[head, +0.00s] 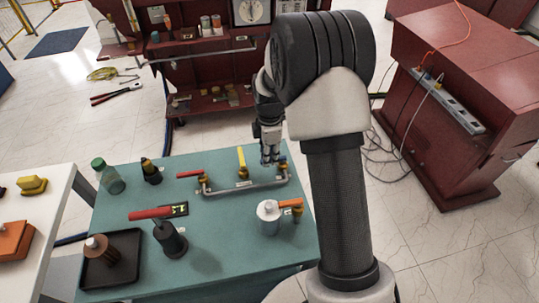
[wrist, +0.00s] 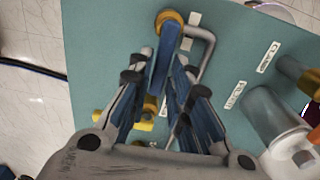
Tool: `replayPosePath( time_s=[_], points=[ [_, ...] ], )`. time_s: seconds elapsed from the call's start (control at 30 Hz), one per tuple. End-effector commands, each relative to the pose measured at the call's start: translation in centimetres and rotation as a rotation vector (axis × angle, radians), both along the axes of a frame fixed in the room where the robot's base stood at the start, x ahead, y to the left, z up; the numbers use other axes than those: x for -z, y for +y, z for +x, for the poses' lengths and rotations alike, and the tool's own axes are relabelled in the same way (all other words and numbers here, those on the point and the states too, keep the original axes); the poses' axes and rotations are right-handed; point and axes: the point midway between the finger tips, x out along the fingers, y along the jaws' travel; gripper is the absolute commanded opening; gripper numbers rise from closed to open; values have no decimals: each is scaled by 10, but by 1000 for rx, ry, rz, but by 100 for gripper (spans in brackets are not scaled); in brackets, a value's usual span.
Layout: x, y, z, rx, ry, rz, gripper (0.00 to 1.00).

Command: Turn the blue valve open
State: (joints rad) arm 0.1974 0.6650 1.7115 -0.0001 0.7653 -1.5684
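The blue valve (wrist: 164,58) has a brass body at one end of a grey pipe. Its flat blue lever shows in the wrist view, lying between my gripper's two fingers. My gripper (wrist: 163,66) has its fingers close along both sides of the lever; whether they press on it I cannot tell. In the head view my gripper (head: 270,160) points down at the right end of the pipe (head: 245,187), and only a bit of the blue valve (head: 283,162) shows beside it. The lever's far side is hidden by the fingers.
On the same teal table (head: 225,240) are a yellow-handled valve (head: 242,160), a red-handled valve (head: 190,174), a grey canister (head: 268,217) with an orange handle beside it, and a dark upright part (head: 170,240) with a red lever. A green-capped bottle (head: 108,177) stands at the left.

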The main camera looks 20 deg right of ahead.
Motion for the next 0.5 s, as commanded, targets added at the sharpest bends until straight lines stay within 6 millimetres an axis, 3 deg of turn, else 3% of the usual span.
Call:
replayPosePath(
  time_s=[0.23, 0.5],
  points=[
    [0, 0, 0, 0, 0, 0, 0],
    [0, 0, 0, 0, 0, 0, 0]
  ],
)
